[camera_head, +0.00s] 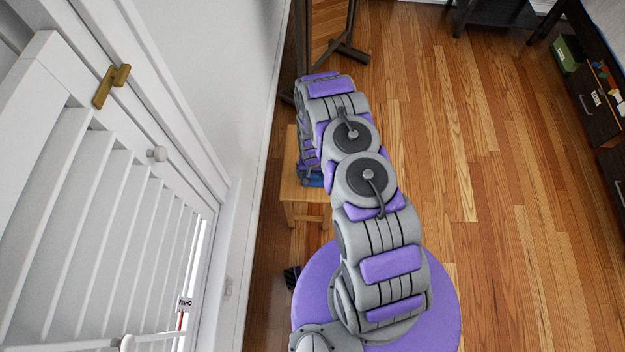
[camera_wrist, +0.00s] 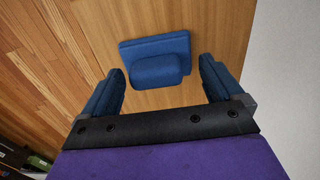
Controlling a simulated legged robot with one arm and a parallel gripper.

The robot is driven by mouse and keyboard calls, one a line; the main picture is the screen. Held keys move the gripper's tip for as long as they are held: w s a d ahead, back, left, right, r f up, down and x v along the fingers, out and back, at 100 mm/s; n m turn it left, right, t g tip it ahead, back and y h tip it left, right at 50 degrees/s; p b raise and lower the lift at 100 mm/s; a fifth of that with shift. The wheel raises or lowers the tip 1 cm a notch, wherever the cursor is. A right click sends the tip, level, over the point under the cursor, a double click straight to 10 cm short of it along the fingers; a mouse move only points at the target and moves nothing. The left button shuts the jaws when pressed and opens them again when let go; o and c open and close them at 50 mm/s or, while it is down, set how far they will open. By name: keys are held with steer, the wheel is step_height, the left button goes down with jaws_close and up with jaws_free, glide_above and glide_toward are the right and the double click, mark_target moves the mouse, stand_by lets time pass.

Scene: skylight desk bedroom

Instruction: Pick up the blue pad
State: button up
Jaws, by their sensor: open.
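The blue pad (camera_wrist: 158,48) lies on a small wooden stool (camera_wrist: 207,22), seen from above in the wrist view. It has a flat base with a raised rounded block on its near side. My gripper (camera_wrist: 162,66) is open, with one blue-padded finger on each side of the view. The pad sits ahead of and between the fingertips, with gaps on both sides and no visible contact. The height gap is hard to judge. In the head view my arm hides most of the stool (camera_head: 303,208); a bit of blue shows beside the arm, but I cannot tell whether it is pad or finger.
A white wall (camera_head: 228,75) runs close along the stool's left side, with a white slatted door (camera_head: 95,215) nearer. A dark wooden stand (camera_head: 345,50) is beyond the stool. The wooden floor (camera_head: 480,190) to the right is clear up to a dark drawer unit (camera_head: 598,110).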

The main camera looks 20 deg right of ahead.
steer(key=shift+d+f, duration=0.1)
steer(key=shift+f, duration=0.5)
steer(key=shift+w+d, duration=0.1)
steer(key=shift+d, duration=0.3)
steer(key=shift+a, duration=0.4)
steer(key=c, duration=0.8)
steer(key=shift+d, duration=0.1)
steer(key=shift+c, duration=1.3)
steer(key=shift+d, duration=0.15)
